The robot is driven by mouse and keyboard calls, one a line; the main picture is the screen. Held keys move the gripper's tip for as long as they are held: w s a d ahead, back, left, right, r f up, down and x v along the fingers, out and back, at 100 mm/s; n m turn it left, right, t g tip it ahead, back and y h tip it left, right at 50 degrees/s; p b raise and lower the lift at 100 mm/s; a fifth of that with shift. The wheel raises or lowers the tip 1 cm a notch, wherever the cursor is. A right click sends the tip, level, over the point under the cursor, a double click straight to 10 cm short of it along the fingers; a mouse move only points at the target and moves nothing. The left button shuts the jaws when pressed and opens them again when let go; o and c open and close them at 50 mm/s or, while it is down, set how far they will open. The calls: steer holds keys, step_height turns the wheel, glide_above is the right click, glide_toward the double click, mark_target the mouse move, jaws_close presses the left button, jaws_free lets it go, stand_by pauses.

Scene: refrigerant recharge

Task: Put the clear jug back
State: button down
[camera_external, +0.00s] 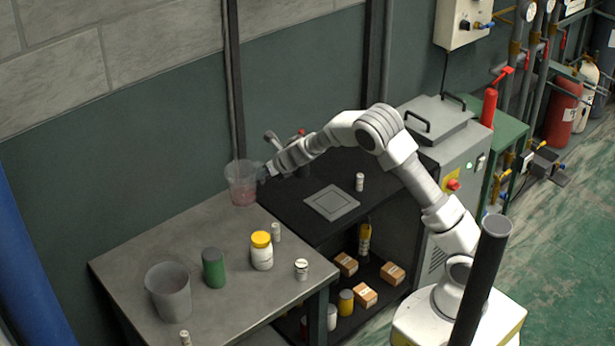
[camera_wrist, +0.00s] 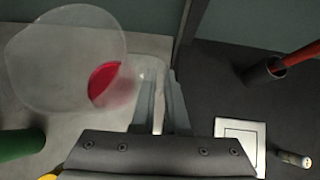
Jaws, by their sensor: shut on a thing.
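The clear jug (camera_external: 241,183) holds pink-red liquid and looks upright at the back right corner of the grey table (camera_external: 205,235). My gripper (camera_external: 264,172) is at the jug's right side, shut on its handle. In the wrist view the jug (camera_wrist: 65,60) fills the upper left, with the red liquid at its right side. The gripper fingers (camera_wrist: 160,95) sit either side of the pale handle. I cannot tell whether the jug's base touches the table.
A grey bucket (camera_external: 168,292), green canister (camera_external: 213,268), yellow-lidded white jar (camera_external: 261,251) and small vials stand on the grey table. The black bench (camera_external: 300,225) at right carries a square plate (camera_external: 331,203) and a vial (camera_external: 359,181). A wall post (camera_external: 233,90) rises behind the jug.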

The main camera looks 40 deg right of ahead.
mark_target(235, 194)
steer(key=w+a+f, duration=0.1)
steer(key=a, duration=0.1)
steer(key=w+a+f, duration=0.1)
steer(key=a+f, duration=0.1)
steer(key=a, duration=0.1)
steer(key=w+a+f, duration=0.1)
steer(key=a+f, duration=0.1)
steer(key=a, duration=0.1)
steer(key=shift+a+p, duration=0.15)
steer(key=shift+p, duration=0.25)
steer(key=shift+f+b, duration=1.7)
steer(key=shift+f, duration=0.4)
steer(key=shift+f, duration=0.1)
steer(key=shift+f, duration=0.15)
steer(key=c, duration=0.9)
jaws_free()
